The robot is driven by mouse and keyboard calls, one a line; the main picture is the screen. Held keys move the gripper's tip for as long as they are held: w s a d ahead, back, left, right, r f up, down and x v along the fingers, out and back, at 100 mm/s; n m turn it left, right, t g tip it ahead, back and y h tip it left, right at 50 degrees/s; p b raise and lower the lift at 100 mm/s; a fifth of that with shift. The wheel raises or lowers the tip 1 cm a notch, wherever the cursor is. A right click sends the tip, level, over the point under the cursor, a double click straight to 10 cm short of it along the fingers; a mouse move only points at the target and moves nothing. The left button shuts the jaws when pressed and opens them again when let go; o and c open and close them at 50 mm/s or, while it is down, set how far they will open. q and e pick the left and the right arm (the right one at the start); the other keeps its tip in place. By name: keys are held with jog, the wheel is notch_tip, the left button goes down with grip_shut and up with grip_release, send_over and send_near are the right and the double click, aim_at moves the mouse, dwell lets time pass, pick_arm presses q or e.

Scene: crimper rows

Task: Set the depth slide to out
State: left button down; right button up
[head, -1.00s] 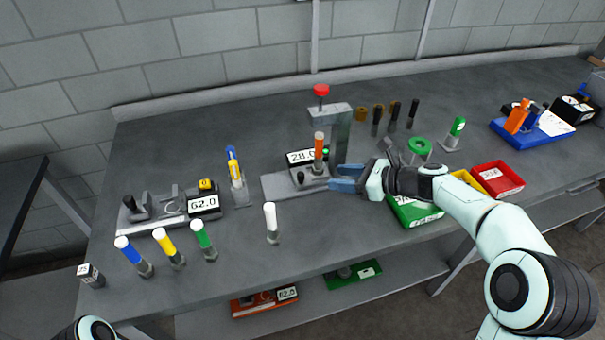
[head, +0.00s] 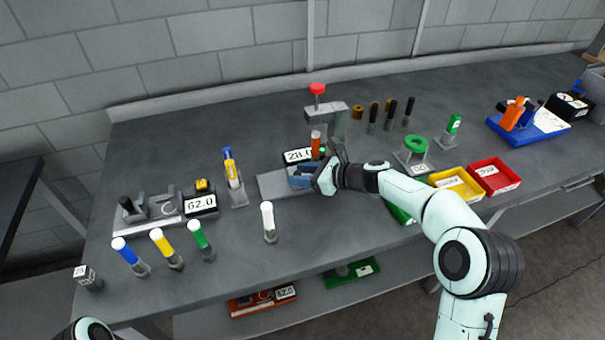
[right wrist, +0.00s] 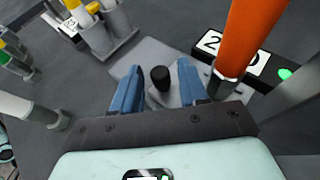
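The crimper press (head: 328,118) stands at the middle of the bench, with a red-topped post and a grey base plate (head: 272,185). A black knob (right wrist: 160,77) on its base, which looks like the depth slide's handle, shows in the right wrist view. My right gripper (right wrist: 160,85) is open, its blue fingers on either side of the knob. I cannot tell whether they touch it. In the head view the right gripper (head: 302,176) hides the knob. An orange-handled piece (right wrist: 245,40) stands upright just right of the fingers. My left gripper is out of view.
A black-and-white display (head: 298,156) sits behind the gripper, with a green light (right wrist: 285,73) beside it. Yellow (head: 455,184) and red trays (head: 493,177) lie right.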

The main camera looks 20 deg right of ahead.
grip_shut()
jog(key=shift+s+a+b, duration=0.2)
jog(key=shift+a+b, duration=0.15)
jog(key=shift+a, duration=4.1)
jog(key=shift+o, duration=1.2)
grip_release()
jog(key=shift+a, duration=0.15)
jog(key=shift+s+d+r, duration=0.25)
jog(key=shift+d, duration=0.3)
jog(key=v, duration=1.2)
jog(key=shift+s, duration=0.15)
